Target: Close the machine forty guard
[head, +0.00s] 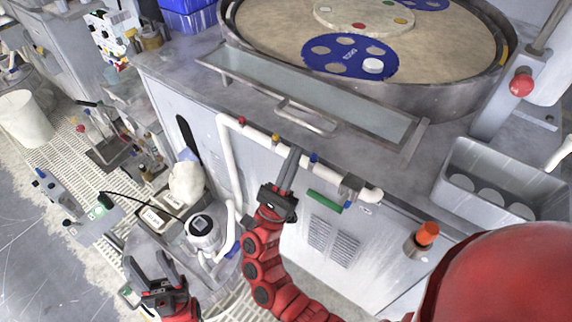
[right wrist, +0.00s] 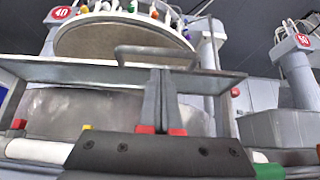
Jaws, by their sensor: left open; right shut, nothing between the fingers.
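The guard (head: 365,113) is a long clear panel in a grey metal frame, lying low along the front of the round polishing basin (head: 425,98). Its bar handle (head: 305,118) is on the front side; the handle also shows in the right wrist view (right wrist: 185,50). A red sign reading 40 (right wrist: 61,14) is on the post at the left there. My right gripper (head: 293,152) is shut and empty, its fingers pointing up just below the handle, seemingly apart from it. In the right wrist view its fingers (right wrist: 160,85) overlap the guard's frame. My left gripper (head: 152,262) is open and empty, low at the left.
A white pipe (head: 228,150) with coloured valves runs along the cabinet front near my right gripper. A red button (head: 521,85) and a grey bin (head: 500,185) are at the right. Bottles and a white jug (head: 203,230) stand below. Blue carrier discs (head: 350,58) lie in the basin.

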